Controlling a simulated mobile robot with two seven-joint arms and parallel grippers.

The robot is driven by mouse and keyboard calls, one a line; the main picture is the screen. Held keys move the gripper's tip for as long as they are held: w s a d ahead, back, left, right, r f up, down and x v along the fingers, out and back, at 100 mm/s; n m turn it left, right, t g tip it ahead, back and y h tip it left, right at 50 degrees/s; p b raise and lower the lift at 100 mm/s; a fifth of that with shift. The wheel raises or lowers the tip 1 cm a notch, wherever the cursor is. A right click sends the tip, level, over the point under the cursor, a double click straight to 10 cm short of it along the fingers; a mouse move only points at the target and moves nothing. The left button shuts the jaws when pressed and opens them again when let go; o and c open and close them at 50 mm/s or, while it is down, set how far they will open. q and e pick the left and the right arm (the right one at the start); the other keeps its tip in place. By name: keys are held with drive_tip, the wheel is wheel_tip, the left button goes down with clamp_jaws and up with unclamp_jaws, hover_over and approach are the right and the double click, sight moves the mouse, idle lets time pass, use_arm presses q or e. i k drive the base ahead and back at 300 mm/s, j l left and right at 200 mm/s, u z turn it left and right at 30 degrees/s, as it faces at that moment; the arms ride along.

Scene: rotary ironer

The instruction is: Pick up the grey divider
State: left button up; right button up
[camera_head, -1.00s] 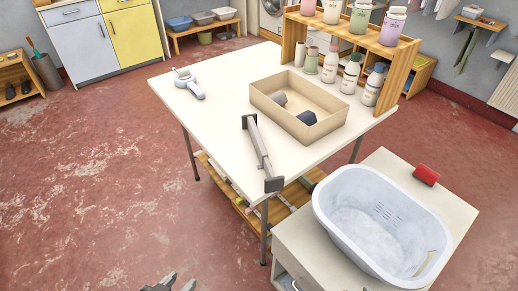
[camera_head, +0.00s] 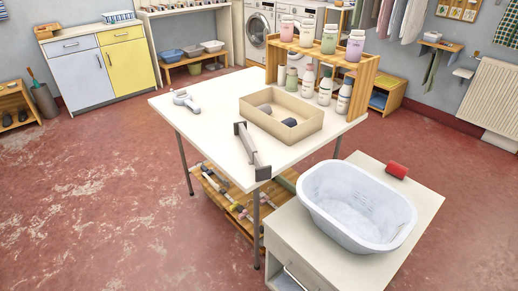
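The grey divider (camera_head: 249,150), a long bar with a flat plate at each end, lies on the white table (camera_head: 205,125). It is near the table's front right edge, beside the open beige box (camera_head: 262,122). One end plate is close to the table edge. Neither of my grippers shows in the head view, and nothing is touching the divider.
The box holds two rolled items. A white tub (camera_head: 359,204) and a red roll (camera_head: 397,170) are on the cabinet at the table's front right. A wooden rack (camera_head: 370,72) with several bottles stands at the back. Red floor is open at left.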

sight(241, 130)
drive_tip(key=j+z, duration=0.15)
drive_tip(key=z, duration=2.1)
drive_tip(key=k+j, duration=0.15)
drive_tip(key=j, duration=0.3)
drive_tip(key=k+j, duration=0.15)
drive_tip(key=j, duration=0.3)
drive_tip(key=k+j, duration=0.15)
drive_tip(key=j, duration=0.3)
drive_tip(key=k+j, duration=0.15)
drive_tip(key=j, duration=0.35)
drive_tip(key=k+j, duration=0.2)
drive_tip(key=j, duration=0.25)
drive_tip(key=k+j, duration=0.15)
drive_tip(key=j, duration=0.3)
drive_tip(key=k+j, duration=0.15)
drive_tip(key=j, duration=0.3)
drive_tip(key=k+j, duration=0.15)
drive_tip(key=j, duration=0.3)
drive_tip(key=i+j, duration=0.3)
